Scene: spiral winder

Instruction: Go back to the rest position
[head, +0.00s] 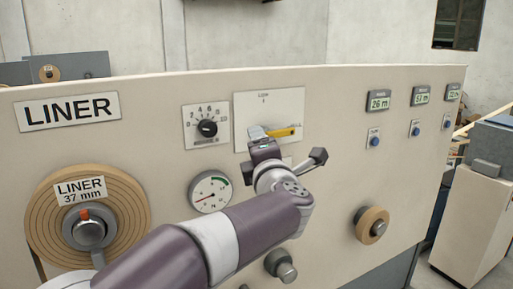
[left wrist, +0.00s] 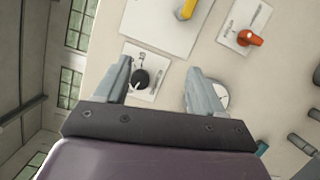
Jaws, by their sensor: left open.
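My left gripper (head: 258,133) is raised in front of the cream panel, just left of a yellow lever (head: 284,132) on a pale plate marked LOW. In the left wrist view the left gripper (left wrist: 160,76) has its two fingers wide apart with nothing held between them. The black dial knob (left wrist: 141,79) shows behind the gap, and the yellow lever (left wrist: 186,10) lies beyond the fingers at the top edge. My left arm crosses the lower middle of the head view and hides part of the panel. My right gripper is not in view.
The panel (head: 340,180) also carries a numbered dial (head: 207,128), a gauge (head: 210,192), a liner roll (head: 130,215), a wooden-rimmed knob (head: 372,225) and small displays (head: 378,100) with blue buttons. A grey-topped cabinet (head: 475,220) stands at right. An orange-red handle (left wrist: 250,38) shows in the wrist view.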

